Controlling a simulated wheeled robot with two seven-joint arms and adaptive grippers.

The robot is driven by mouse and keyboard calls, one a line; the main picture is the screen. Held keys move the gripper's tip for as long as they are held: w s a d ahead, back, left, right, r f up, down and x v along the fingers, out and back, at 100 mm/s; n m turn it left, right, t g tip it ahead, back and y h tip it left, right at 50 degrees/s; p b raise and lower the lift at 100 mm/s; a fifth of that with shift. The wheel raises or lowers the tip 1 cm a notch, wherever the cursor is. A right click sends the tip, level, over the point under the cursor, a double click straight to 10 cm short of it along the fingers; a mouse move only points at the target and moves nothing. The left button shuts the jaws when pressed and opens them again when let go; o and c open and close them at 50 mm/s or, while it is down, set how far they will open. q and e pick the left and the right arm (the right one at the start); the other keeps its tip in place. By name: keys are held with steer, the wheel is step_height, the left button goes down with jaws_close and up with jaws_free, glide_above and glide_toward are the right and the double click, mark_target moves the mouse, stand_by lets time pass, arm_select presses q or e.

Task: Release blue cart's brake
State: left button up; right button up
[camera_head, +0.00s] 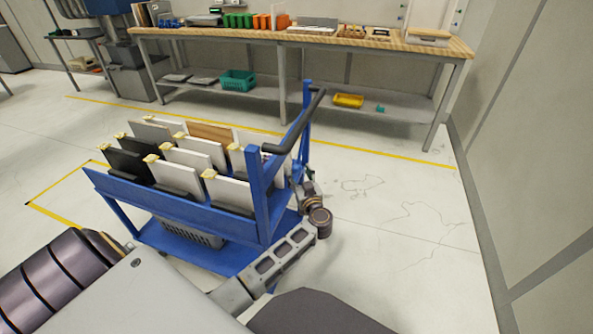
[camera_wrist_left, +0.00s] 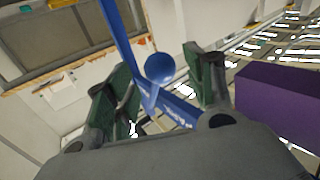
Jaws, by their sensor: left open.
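The blue cart (camera_head: 190,207) stands in the middle of the head view, loaded with upright panels. A black handle bar (camera_head: 301,122) is at its right end. My left gripper (camera_head: 304,184) is beside that end, low against the blue post and partly hidden in the head view. In the left wrist view, its green-padded fingers (camera_wrist_left: 160,62) are open. A round blue knob (camera_wrist_left: 160,68) on a blue stem, possibly the brake, shows between them next to the cart's blue frame. I cannot tell whether they touch it. My right gripper is not in view.
A long workbench (camera_head: 395,42) with several bins stands along the back wall. Yellow floor lines (camera_head: 400,156) run near the cart. The floor right of the cart is clear up to the wall. A purple block (camera_wrist_left: 280,100) shows at the right in the wrist view.

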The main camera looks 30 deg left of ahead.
mark_target(300, 151)
arm_select(q)
steer(key=shift+b+x, duration=0.45)
steer(key=shift+x, duration=1.45)
steer(key=shift+a, duration=0.1)
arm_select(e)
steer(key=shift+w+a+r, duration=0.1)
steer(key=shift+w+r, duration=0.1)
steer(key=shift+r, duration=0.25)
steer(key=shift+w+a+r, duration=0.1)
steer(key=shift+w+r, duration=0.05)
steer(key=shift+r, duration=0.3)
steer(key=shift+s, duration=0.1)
arm_select(q)
steer(key=c, duration=0.7)
jaws_close()
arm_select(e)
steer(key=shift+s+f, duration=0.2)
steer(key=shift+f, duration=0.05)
